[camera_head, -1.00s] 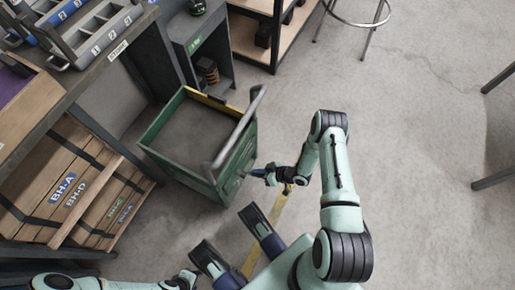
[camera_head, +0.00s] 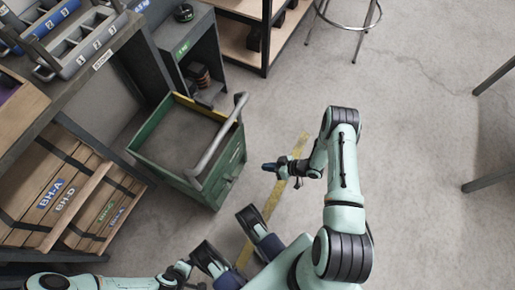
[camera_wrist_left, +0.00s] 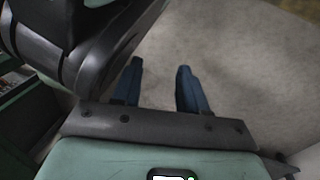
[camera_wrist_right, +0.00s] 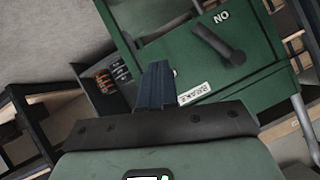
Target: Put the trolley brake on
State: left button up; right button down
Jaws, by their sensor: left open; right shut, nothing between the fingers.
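The green trolley (camera_head: 207,190) with a grey bar handle (camera_head: 218,140) stands left of my right gripper (camera_head: 270,167). In the right wrist view, its green panel (camera_wrist_right: 185,52) carries a dark lever (camera_wrist_right: 218,43), slanting from its pivot at lower right to its free end at upper left. A "BRAKE" label (camera_wrist_right: 194,93) and the word "ON" (camera_wrist_right: 221,16) appear upside down; the lever does not point straight at "ON". My right gripper is shut and empty, apart from the lever. My left gripper (camera_wrist_left: 159,68) is open and empty over bare floor.
A workbench (camera_head: 118,67) and wooden crates (camera_head: 45,195) are on the left. A grey cabinet (camera_head: 183,48) stands behind the trolley and a stool (camera_head: 345,20) at the back. The concrete floor (camera_head: 420,110) on the right is mostly clear, with a yellow line (camera_head: 272,200).

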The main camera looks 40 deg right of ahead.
pick_arm(q)
jog(key=shift+w+r, duration=0.3)
jog(key=shift+w, duration=0.1)
pick_arm(e)
jog(key=shift+s+d+r, duration=0.25)
jog(key=shift+s+d, duration=0.4)
jog(key=shift+d, duration=0.3)
jog(key=a+r+m+g+h+p, duration=0.25)
jog(key=a+r+p, duration=0.35)
jog(key=r+p, duration=0.45)
pick_arm(q)
jog(key=s+d+r+p, duration=0.2)
jog(key=r+p, duration=0.2)
jog(key=r, duration=0.4)
jog(key=s+d+r+g+h+p, duration=0.1)
jog(key=r+p, duration=0.3)
jog(key=r, duration=0.4)
jog(key=s+d+r+m+g+p, duration=0.1)
jog(key=s+d+r+p, duration=0.2)
jog(key=r, duration=0.6)
jog(key=shift+h+p, duration=0.4)
jog(key=shift+p, duration=0.4)
pick_arm(e)
jog(key=s+a+r+m+g, duration=0.4)
jog(key=s+a+r+g, duration=0.4)
jog(key=s+a+r, duration=0.5)
notch_tip(320, 180, up, 4)
jog(key=s, duration=0.2)
jog(key=shift+s, duration=0.35)
